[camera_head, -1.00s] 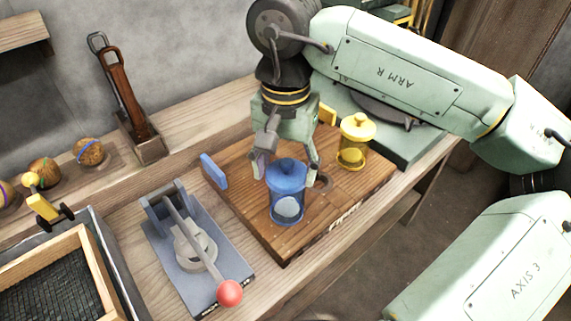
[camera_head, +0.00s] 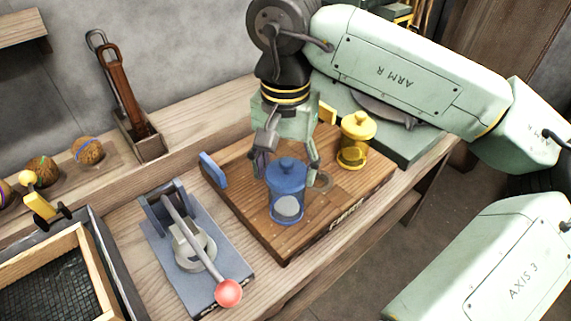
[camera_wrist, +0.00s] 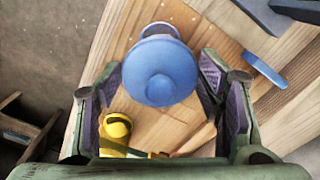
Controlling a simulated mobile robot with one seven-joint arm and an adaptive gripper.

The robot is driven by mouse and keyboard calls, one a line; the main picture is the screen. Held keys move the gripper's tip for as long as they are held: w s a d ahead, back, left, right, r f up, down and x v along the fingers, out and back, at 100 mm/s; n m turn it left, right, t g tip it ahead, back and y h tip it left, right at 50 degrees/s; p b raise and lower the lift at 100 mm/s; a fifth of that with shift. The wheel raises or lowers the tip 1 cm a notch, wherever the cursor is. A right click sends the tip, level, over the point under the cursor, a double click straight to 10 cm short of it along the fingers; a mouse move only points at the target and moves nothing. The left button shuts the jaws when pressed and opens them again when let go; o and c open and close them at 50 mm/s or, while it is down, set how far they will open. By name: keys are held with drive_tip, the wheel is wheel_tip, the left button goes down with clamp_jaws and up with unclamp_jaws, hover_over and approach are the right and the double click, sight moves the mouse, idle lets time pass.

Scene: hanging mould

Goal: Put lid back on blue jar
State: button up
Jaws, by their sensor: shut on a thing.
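The blue jar (camera_head: 288,210) stands upright on the wooden board, see-through with a pale round shape inside. Its blue domed lid (camera_head: 287,172) with a knob sits at the jar's mouth; I cannot tell whether it is fully seated. My gripper (camera_head: 288,172) reaches down from above with one finger on each side of the lid. In the wrist view the lid (camera_wrist: 158,72) lies between the fingertips of my gripper (camera_wrist: 160,85), and it hides most of the jar. The gripper is shut on the lid.
A yellow lidded jar (camera_head: 354,142) stands at the board's right (camera_head: 245,215). A blue block (camera_head: 213,169) and a yellow block stand at the board's edges. A lever press with a red knob (camera_head: 228,292) is at left front, near a wooden-framed tray (camera_head: 95,255). Several balls (camera_head: 88,150) lie behind.

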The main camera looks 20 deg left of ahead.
idle(0.3)
drive_tip(key=o, duration=0.9)
drive_tip(key=shift+o, duration=0.3)
drive_tip(key=o, duration=0.3)
drive_tip(key=shift+o, duration=0.2)
drive_tip(key=shift+r+p, duration=2.4)
drive_tip(key=shift+r, duration=1.1)
drive_tip(key=shift+c, duration=0.2)
